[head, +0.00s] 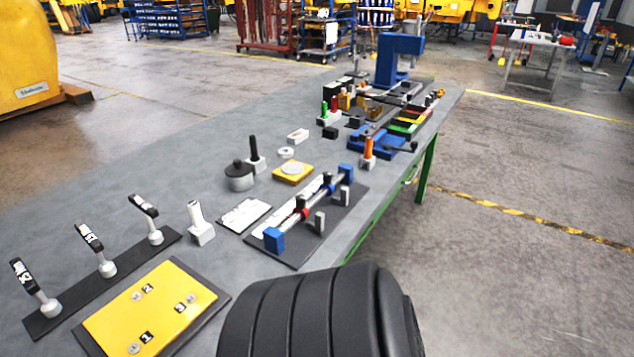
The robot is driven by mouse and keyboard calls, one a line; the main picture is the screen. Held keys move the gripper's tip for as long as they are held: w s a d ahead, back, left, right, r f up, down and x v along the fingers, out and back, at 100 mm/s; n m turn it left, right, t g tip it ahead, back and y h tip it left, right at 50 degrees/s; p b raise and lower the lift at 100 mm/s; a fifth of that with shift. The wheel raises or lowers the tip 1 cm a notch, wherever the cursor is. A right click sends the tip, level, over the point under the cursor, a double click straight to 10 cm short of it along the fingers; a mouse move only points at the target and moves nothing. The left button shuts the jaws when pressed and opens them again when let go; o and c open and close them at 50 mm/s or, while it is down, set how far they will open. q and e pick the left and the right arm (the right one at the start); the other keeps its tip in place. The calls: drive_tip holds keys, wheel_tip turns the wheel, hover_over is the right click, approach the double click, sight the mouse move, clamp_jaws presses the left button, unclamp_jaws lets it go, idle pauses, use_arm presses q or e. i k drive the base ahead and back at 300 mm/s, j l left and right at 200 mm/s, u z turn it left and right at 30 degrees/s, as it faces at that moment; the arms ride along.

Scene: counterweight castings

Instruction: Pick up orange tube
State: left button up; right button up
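An orange tube (368,147) stands upright in a small white holder (367,162) near the right edge of the long grey table (190,150), beside a blue vise-like tool (375,143). A smaller red-orange upright piece (334,103) stands farther back, next to a green one (324,108). Neither of my grippers shows in the head view. A large black ribbed part, seemingly mine, fills the bottom middle and hides the near table edge there.
A dark board (335,222) with a rod in blue blocks lies nearer. A yellow plate (150,308) and several black-topped levers (105,268) are at the near left. A blue press (398,58) stands at the far end. The left middle of the table is bare.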

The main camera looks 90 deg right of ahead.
sight(369, 139)
drive_tip(key=z, duration=0.5)
drive_tip(key=k+z, duration=0.1)
drive_tip(key=z, duration=0.9)
drive_tip(key=k+z, duration=0.1)
drive_tip(key=z, duration=0.35)
drive_tip(key=l+z, duration=0.1)
drive_tip(key=z, duration=0.4)
drive_tip(key=k+l+z, duration=0.1)
drive_tip(key=z, duration=0.4)
drive_tip(key=i+l+u, duration=0.25)
drive_tip(key=i+l, duration=0.3)
drive_tip(key=i, duration=0.3)
drive_tip(key=i+l+u, duration=0.25)
drive_tip(key=i+l, duration=0.5)
